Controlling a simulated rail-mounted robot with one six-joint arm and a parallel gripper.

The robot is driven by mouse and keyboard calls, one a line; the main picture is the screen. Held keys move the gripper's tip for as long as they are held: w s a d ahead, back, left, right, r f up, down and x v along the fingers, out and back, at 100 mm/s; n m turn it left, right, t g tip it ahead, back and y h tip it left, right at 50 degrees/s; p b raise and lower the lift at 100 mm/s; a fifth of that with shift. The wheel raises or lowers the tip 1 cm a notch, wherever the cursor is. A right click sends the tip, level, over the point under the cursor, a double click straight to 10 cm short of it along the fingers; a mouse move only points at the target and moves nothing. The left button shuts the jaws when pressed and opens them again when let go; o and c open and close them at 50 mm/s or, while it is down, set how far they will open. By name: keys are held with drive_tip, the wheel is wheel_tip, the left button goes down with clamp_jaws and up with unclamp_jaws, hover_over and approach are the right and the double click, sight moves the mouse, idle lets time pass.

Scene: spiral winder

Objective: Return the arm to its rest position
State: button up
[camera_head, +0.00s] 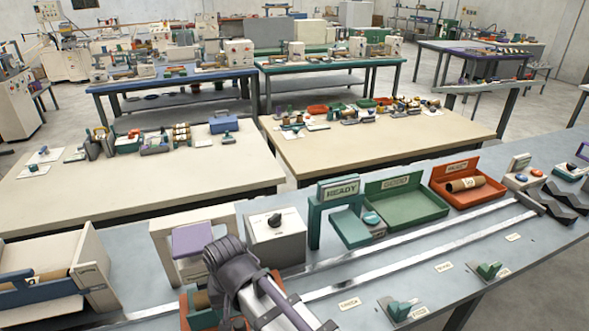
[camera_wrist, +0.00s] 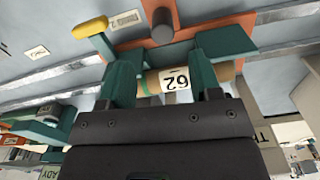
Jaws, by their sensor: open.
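In the wrist view my gripper (camera_wrist: 160,97) shows as a dark block along the lower part, its jaws open. Just beyond it a brown tube with a white label reading 62 (camera_wrist: 174,80) lies between the teal uprights of a fixture with an orange base (camera_wrist: 185,32). I cannot tell how wide the gap between jaws and tube is. In the head view my grey arm (camera_head: 240,280) reaches over the bench at the bottom centre and hides its own gripper end. Part of the orange and teal fixture (camera_head: 200,318) shows left of it.
A grey box with a black knob (camera_head: 277,238), a teal READY frame (camera_head: 338,190), a green tray (camera_head: 405,205) and an orange tray with a tube (camera_head: 467,187) stand along the bench. A white stand with a purple pad (camera_head: 192,240) is close beside the arm. Metal rails run right.

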drive_tip(key=w+d+m, duration=0.2)
drive_tip(key=d, duration=1.5)
drive_tip(key=w+d+m, duration=0.1)
drive_tip(key=w+d, duration=0.2)
drive_tip(key=d, duration=1.4)
drive_tip(key=shift+w+d+m, duration=0.2)
drive_tip(key=shift+d+m, duration=0.1)
drive_tip(key=shift+m, duration=0.1)
